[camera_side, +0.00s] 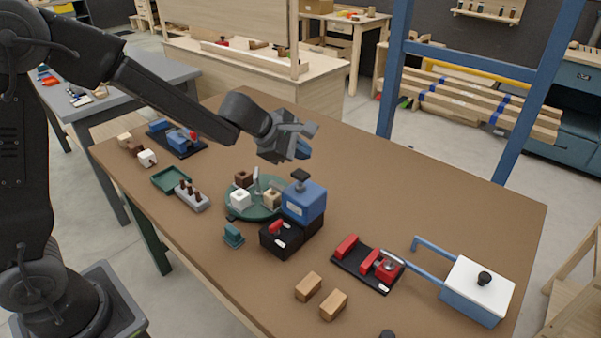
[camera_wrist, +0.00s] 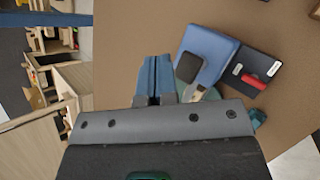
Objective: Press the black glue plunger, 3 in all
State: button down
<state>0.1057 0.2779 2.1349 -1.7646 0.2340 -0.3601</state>
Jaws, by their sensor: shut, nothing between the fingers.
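The black plunger (camera_side: 300,174) stands on top of the blue glue box (camera_side: 303,204), which sits on a black base with a red lever (camera_side: 277,228). In the wrist view the plunger (camera_wrist: 188,67) is a dark square pad on the blue box (camera_wrist: 207,50). My gripper (camera_side: 303,152) is above the plunger, with a gap between them, and tilted. Its blue fingers (camera_wrist: 155,76) are shut and empty, and lie to the left of the plunger in the wrist view.
A green turntable (camera_side: 238,214) with several small blocks is left of the glue box. A black fixture with red clamps (camera_side: 365,267) and a white-lidded blue box (camera_side: 476,290) stand to the right. Two wooden blocks (camera_side: 321,294) lie in front. The table behind the glue box is clear.

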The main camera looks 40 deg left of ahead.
aim_at(306, 173)
jog(key=shift+f, duration=1.1)
jog(key=shift+f, duration=0.1)
dwell(1.3)
jog(key=shift+f, duration=0.3)
jog(key=shift+f, duration=1.05)
dwell(1.2)
jog(key=shift+a+r, duration=0.1)
jog(key=shift+r, duration=1.35)
jog(key=shift+r, duration=2.5)
